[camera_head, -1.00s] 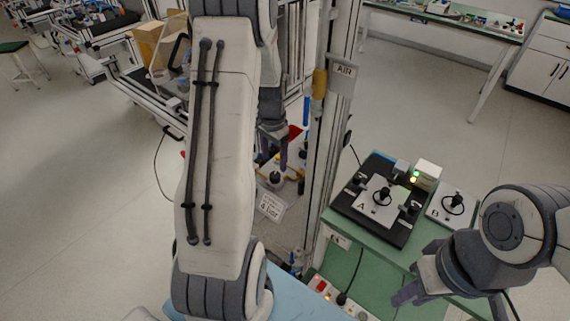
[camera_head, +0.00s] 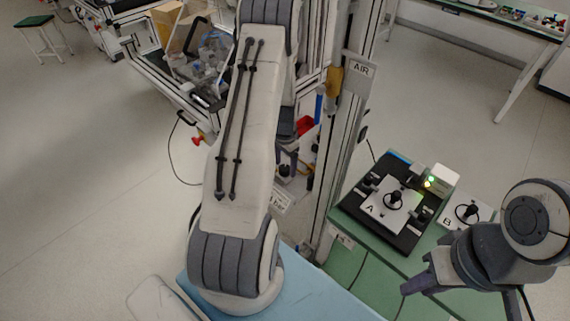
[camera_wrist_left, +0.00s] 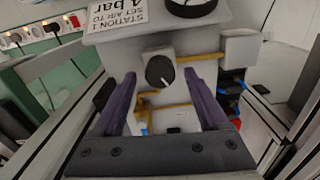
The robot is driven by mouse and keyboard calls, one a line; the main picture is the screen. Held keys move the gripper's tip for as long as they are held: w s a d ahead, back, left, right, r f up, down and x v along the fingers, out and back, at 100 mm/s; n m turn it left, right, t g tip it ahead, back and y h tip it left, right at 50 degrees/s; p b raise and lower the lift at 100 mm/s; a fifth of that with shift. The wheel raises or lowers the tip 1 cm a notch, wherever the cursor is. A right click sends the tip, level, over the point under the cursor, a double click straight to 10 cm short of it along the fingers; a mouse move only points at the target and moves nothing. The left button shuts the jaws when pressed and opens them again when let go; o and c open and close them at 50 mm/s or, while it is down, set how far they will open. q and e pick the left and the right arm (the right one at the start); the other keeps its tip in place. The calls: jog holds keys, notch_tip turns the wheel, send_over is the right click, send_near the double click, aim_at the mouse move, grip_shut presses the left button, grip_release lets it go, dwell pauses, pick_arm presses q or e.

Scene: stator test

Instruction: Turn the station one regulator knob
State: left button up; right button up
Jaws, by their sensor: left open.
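The regulator knob (camera_wrist_left: 160,72) is a black round knob with a pale pointer line, on the front of a light grey regulator block, in the left wrist view. My left gripper (camera_wrist_left: 160,90) is open, its two purple fingers on either side of the knob; I cannot tell if they touch it. A sign (camera_wrist_left: 118,14) reading "station", "set air to 4 bar" is above left. In the head view my left gripper (camera_head: 291,160) is small, by the frame post, and my arm hides much of the regulator. My right gripper (camera_head: 418,284) hangs by the green table; its opening is unclear.
A black gauge (camera_wrist_left: 192,6) sits above the knob. Yellow tubing (camera_wrist_left: 152,97) runs around it. A metal post with an AIR sign (camera_head: 360,70) stands right of my left arm. The green table (camera_head: 345,255) carries a black fixture (camera_head: 408,240) and a plate marked B.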

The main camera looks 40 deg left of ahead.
pick_arm(q)
jog(key=shift+f, duration=0.3)
jog(key=shift+s, duration=0.1)
grip_shut()
jog(key=shift+n, duration=0.3)
jog(key=n, duration=0.9)
jog(key=shift+a, duration=0.1)
dwell(0.3)
